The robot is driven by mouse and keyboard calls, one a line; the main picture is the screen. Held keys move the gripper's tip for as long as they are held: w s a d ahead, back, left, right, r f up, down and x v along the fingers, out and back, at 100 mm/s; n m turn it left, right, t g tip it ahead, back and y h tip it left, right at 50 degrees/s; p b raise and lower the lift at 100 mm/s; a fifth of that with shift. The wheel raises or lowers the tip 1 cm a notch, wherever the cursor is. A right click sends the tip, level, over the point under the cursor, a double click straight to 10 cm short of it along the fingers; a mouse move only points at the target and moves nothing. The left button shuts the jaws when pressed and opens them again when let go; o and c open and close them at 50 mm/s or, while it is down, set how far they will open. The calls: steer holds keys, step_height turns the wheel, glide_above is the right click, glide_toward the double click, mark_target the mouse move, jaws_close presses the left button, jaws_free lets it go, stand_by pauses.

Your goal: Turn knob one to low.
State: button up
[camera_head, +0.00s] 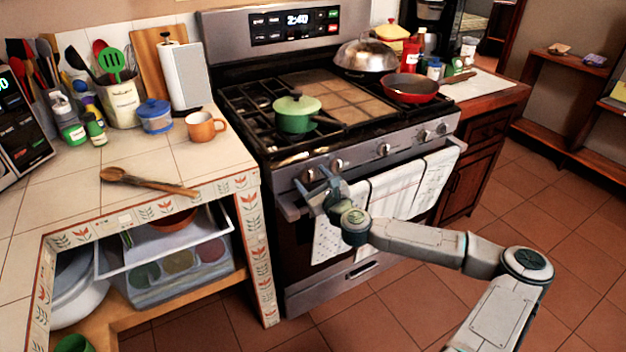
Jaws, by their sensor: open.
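The stove (372,163) has a row of round silver knobs along its front panel. Two left knobs, a left one (309,174) and one beside it (337,165), sit close together. The knobs' markings are too small to read.
A green pot (296,114) and a red pan (409,90) stand on the stove. Towels (391,192) hang on the oven handle beside my arm. The tiled counter (75,190) with a wooden spoon (150,182) lies to the left. Floor in front is clear.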

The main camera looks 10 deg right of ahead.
steer(key=c, duration=1)
